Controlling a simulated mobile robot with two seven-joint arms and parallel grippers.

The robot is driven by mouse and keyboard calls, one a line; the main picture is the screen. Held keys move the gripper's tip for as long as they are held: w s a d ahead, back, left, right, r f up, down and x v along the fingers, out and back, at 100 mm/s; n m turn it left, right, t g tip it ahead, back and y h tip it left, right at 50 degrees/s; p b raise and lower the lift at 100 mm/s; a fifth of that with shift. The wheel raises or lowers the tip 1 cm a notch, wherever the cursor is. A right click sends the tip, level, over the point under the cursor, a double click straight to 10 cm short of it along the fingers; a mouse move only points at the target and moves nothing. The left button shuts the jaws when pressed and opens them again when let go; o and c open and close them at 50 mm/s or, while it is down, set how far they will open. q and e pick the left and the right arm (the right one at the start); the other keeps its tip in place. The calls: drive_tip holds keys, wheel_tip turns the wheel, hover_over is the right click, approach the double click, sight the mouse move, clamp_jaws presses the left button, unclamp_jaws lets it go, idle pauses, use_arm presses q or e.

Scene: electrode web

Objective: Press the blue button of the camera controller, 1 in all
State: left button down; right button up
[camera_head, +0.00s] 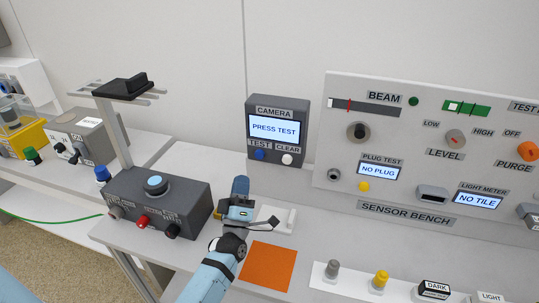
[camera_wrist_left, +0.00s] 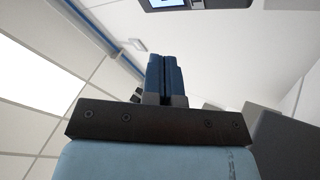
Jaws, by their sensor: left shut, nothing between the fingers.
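The camera controller (camera_head: 278,112) is a dark grey box standing upright against the back panel. Its screen (camera_head: 275,129) reads PRESS TEST. Its blue button (camera_head: 260,154) sits under the TEST label, left of a white button (camera_head: 287,159) under CLEAR. My left gripper (camera_head: 240,185) is shut and empty. Its blue fingers are below and slightly left of the blue button in the head view, apart from it. In the left wrist view the closed fingers (camera_wrist_left: 160,75) point up, with the lower part of the controller (camera_wrist_left: 195,16) at the top edge. My right gripper is not in view.
A dark box (camera_head: 190,193) with a blue-topped knob stands left of my arm, with a post and black-topped stand behind it. The sensor bench panel (camera_head: 430,150) fills the right.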

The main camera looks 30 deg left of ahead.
sight(260, 154)
use_arm(q)
drive_tip(key=shift+s, duration=0.15)
drive_tip(key=w+a+b, duration=0.2)
drive_tip(key=w+b, duration=0.1)
drive_tip(key=w, duration=0.5)
drive_tip(key=shift+w, duration=0.35)
idle(0.5)
idle(1.4)
drive_tip(key=shift+w+a, duration=0.1)
drive_tip(key=shift+w, duration=0.3)
